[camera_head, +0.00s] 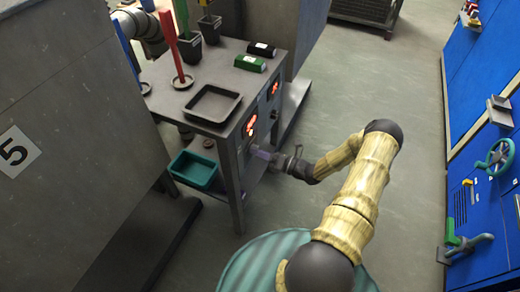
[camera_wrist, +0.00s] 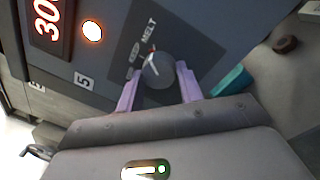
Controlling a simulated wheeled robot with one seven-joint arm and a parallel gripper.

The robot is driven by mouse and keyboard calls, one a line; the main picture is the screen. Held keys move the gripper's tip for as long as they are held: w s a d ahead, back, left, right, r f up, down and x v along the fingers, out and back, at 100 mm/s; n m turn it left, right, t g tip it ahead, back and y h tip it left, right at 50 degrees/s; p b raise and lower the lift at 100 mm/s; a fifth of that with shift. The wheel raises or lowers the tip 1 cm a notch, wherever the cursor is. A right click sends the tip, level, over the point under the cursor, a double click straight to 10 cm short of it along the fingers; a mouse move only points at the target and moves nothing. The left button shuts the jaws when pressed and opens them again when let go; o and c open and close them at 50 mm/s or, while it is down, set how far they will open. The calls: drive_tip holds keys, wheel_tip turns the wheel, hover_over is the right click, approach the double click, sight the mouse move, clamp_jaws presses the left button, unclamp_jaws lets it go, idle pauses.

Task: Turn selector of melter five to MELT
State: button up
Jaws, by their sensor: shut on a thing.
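The selector (camera_wrist: 158,72) of melter five is a round grey knob on a dark plate, below the words KEEP and MELT in the wrist view. Its light pointer line is at the edge towards the labels; I cannot tell exactly which word it points at. My gripper (camera_wrist: 159,84) has its two purple fingers on either side of the knob and is shut on it. In the head view my gripper (camera_head: 262,154) is at the front of the melter bench and hides the knob.
A red display (camera_wrist: 47,20) and a lit orange lamp (camera_wrist: 92,31) are on the panel. A teal tray (camera_head: 194,170) is on the bench's lower shelf, and a black tray (camera_head: 212,104) is on top. Blue cabinets (camera_head: 480,90) stand at the right. The floor between is clear.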

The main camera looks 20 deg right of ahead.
drive_tip(key=shift+m+p, duration=0.3)
drive_tip(key=shift+m, duration=0.6)
drive_tip(key=o, duration=1)
drive_tip(key=shift+s, duration=0.1)
drive_tip(key=v, duration=1.7)
drive_tip(key=shift+s, duration=0.2)
